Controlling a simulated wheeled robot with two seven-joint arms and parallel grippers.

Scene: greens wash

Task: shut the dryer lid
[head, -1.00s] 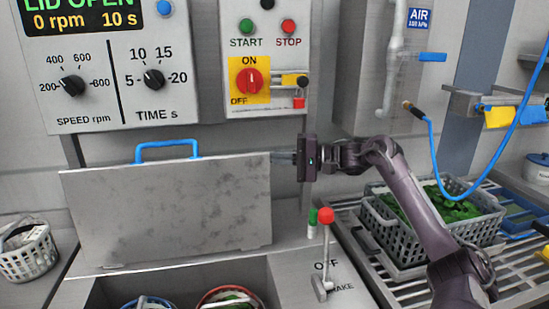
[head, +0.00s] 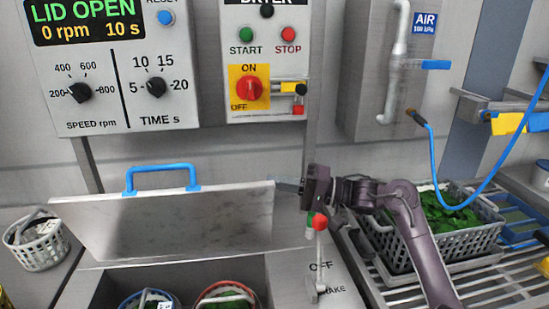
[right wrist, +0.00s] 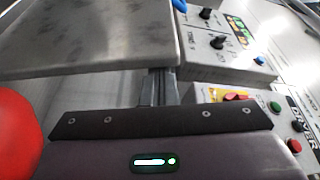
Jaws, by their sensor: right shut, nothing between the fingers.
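The dryer lid (head: 170,225) is a grey metal plate with a blue handle (head: 160,170) on its far edge. It is tilted part way over the dryer opening (head: 110,285), and the display reads LID OPEN. My right gripper (head: 288,185) is shut and empty, with its fingertips at the lid's upper right corner. In the right wrist view the fingers (right wrist: 158,88) reach to the lid's edge (right wrist: 90,70), seemingly touching or just behind it. My left gripper does not show.
Baskets with greens (head: 228,295) sit in the opening below the lid. The red-knobbed brake lever (head: 319,222) stands close beneath my right gripper. A grey crate of greens (head: 440,230) is on the rack at right. A white basket (head: 38,243) stands at left.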

